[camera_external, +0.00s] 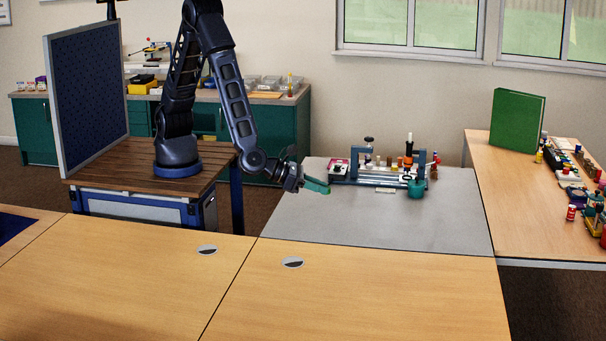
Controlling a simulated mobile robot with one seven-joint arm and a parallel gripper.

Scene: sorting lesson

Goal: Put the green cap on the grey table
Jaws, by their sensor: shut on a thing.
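My gripper (313,184) is at the left part of the grey table (375,223), low over its surface. It is shut on a small green thing, which I take as the green cap (326,191). The cap is at the tip of the fingers and partly hidden by them. I cannot tell from this view whether it touches the tabletop or hangs just above it.
A blue-grey rack (378,181) with bottles and small items stands at the table's back, right of my gripper. A teal cup (416,188) is at its right end. The table's front and middle are clear.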

